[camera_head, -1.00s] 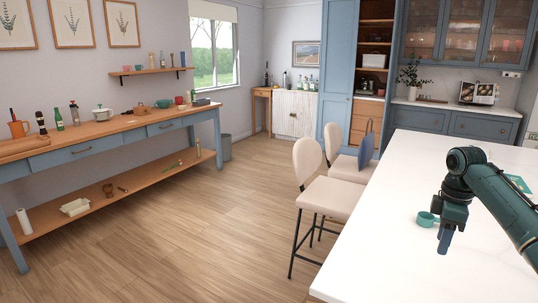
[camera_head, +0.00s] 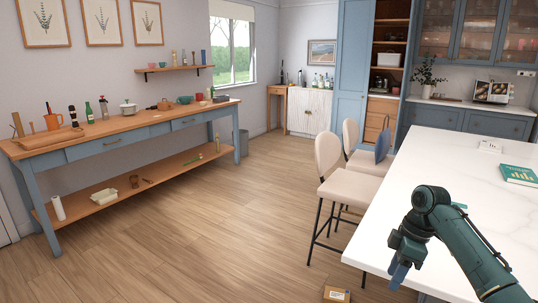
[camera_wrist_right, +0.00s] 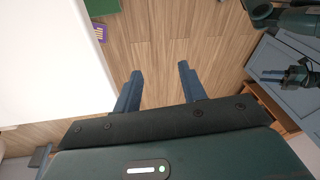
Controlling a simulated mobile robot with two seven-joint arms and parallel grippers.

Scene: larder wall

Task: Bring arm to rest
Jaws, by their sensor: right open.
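My right gripper (camera_head: 398,278) hangs past the left edge of the white worktop (camera_head: 458,173), its blue fingers pointing down. In the right wrist view its two fingers (camera_wrist_right: 160,71) stand apart with nothing between them, over the wooden floor. The white worktop also fills the upper left of that view (camera_wrist_right: 45,60). My left arm does not show in the head view. A dark gripper with blue fingers, apparently my left one (camera_wrist_right: 272,74), shows at the right of the right wrist view; its opening is too small to judge.
Cream stools (camera_head: 350,190) stand beside the worktop. A green book (camera_head: 519,174) and a small white object (camera_head: 489,146) lie on it. A cardboard box (camera_head: 337,294) is on the floor below. A long wooden side table (camera_head: 130,134) stands left. The floor between is clear.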

